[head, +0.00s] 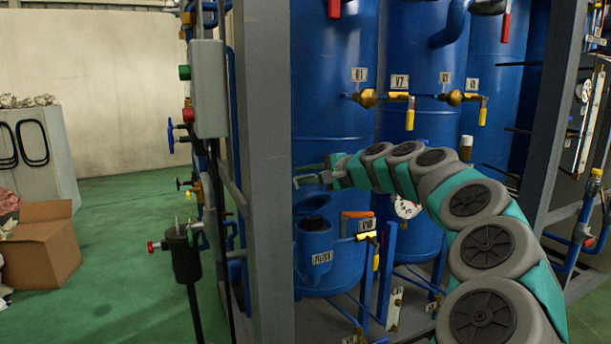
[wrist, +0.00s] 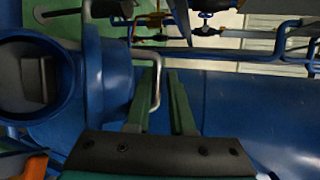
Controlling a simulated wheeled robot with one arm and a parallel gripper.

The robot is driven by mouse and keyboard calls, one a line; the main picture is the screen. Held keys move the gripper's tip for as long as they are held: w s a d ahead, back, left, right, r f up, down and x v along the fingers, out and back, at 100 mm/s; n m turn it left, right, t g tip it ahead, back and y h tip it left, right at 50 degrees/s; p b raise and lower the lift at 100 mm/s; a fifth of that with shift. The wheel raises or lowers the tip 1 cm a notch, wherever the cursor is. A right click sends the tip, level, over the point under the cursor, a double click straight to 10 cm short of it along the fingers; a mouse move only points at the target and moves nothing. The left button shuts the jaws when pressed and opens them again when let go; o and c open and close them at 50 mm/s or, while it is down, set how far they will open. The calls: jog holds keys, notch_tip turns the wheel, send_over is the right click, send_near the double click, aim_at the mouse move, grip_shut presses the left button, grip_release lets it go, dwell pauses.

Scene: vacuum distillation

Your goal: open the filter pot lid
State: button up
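The blue filter pot (head: 321,244) stands low behind the grey post, with a label on its front. Its round mouth shows dark in the head view, and the open mouth shows at the left of the wrist view (wrist: 66,84). A blue lid (head: 312,204) appears tilted up behind the mouth; its exact angle is hard to tell. My gripper (head: 304,180) is above the pot and lid. Its two green fingers (wrist: 164,88) are apart. A bent metal rod (wrist: 156,84), seemingly the lid's handle, lies at the gap beside the left finger; contact is unclear.
A grey post (head: 267,200) stands just left of the pot. An orange-handled valve (head: 357,214) and a yellow-handled valve (head: 368,237) are to its right. Blue tanks (head: 335,100) rise behind. A black canister (head: 184,256) and a cardboard box (head: 40,252) are left, with clear green floor between.

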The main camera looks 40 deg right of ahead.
jog(key=shift+f, duration=0.2)
jog(key=v, duration=0.8)
jog(key=shift+r+b, duration=0.25)
jog(key=shift+b, duration=0.15)
jog(key=shift+f, duration=0.1)
